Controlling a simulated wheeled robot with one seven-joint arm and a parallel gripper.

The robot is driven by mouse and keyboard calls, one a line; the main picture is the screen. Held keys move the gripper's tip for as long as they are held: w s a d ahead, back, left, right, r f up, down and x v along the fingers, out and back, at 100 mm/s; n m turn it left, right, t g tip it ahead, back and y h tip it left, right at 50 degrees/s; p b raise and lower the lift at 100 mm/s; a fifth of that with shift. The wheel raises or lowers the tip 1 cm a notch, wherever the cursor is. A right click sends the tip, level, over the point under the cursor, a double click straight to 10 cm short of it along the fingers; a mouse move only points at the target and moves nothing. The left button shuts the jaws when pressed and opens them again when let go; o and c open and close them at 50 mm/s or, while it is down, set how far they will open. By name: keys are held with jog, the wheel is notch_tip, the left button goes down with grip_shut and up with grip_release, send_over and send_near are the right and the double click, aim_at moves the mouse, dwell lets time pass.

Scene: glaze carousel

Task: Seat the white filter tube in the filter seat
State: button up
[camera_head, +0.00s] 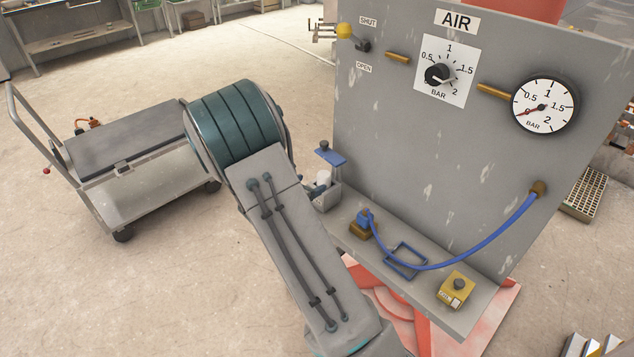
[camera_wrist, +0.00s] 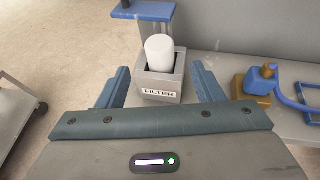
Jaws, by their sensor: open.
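The white filter tube (camera_wrist: 159,53) stands upright or nearly so in a grey open box labelled FILTER (camera_wrist: 160,96), with its upper part above the rim; its lower end is hidden inside. Whether it is fully down cannot be told. In the head view the tube (camera_head: 323,177) and the box (camera_head: 327,198) show small at the left end of the panel's ledge, partly behind my arm. My gripper (camera_wrist: 160,70) is open and empty, its two teal fingers apart on either side of the box in the wrist view. No contact with the tube shows.
A blue bracket with a dark knob (camera_head: 330,153) stands close behind the box. On the ledge to the right are a brass-and-blue fitting (camera_head: 362,224) with a blue hose (camera_head: 450,262), a blue frame (camera_head: 405,262) and a yellow button box (camera_head: 456,289). A cart (camera_head: 130,150) stands left.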

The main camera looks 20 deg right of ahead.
jog(key=s+r+m+g+y, duration=0.25)
jog(key=s+r+m, duration=0.25)
jog(key=s+m, duration=0.3)
jog(key=s+r+m+g+y, duration=0.1)
jog(key=s+r+m+g, duration=0.35)
jog(key=s+m, duration=0.4)
jog(key=s+a+r+m+t+y, duration=0.1)
jog(key=s+a+r+m+y, duration=0.2)
jog(key=s+a+m+y, duration=0.1)
jog(key=s+a+r+m+t+y, duration=0.1)
jog(key=s+a+r+m+y, duration=0.2)
jog(key=s+a, duration=0.4)
jog(key=shift+s+m+t+y, duration=0.4)
jog(key=shift+s+m, duration=0.15)
jog(key=shift+s, duration=0.7)
